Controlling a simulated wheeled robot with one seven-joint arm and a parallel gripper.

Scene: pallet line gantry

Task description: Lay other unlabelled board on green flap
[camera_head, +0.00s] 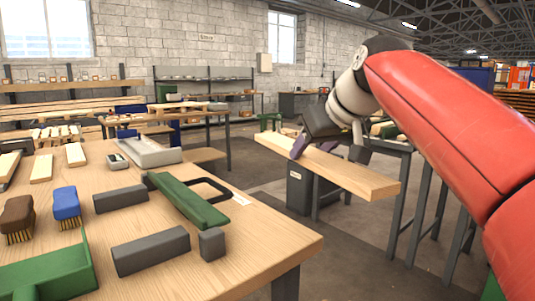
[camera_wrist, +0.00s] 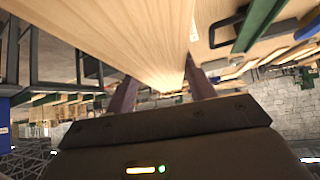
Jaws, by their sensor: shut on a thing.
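My gripper (camera_head: 328,150) is shut on a long pale wooden board (camera_head: 345,176), held in the air to the right of the workbench. The board slopes down toward the right in the head view. In the wrist view the board (camera_wrist: 115,35) runs away from between the two purple fingers of my gripper (camera_wrist: 162,88). No label shows on its visible faces. A long green piece (camera_head: 188,200) lies on the bench beside a black handle; I cannot tell if it is the green flap. It also shows in the wrist view (camera_wrist: 262,22).
The workbench (camera_head: 262,238) holds dark grey blocks (camera_head: 150,250), a blue brush (camera_head: 66,204), a brown brush (camera_head: 17,218), a green dustpan-like thing (camera_head: 50,275) and other pale boards (camera_head: 76,154). A grey bin (camera_head: 299,190) stands below the held board.

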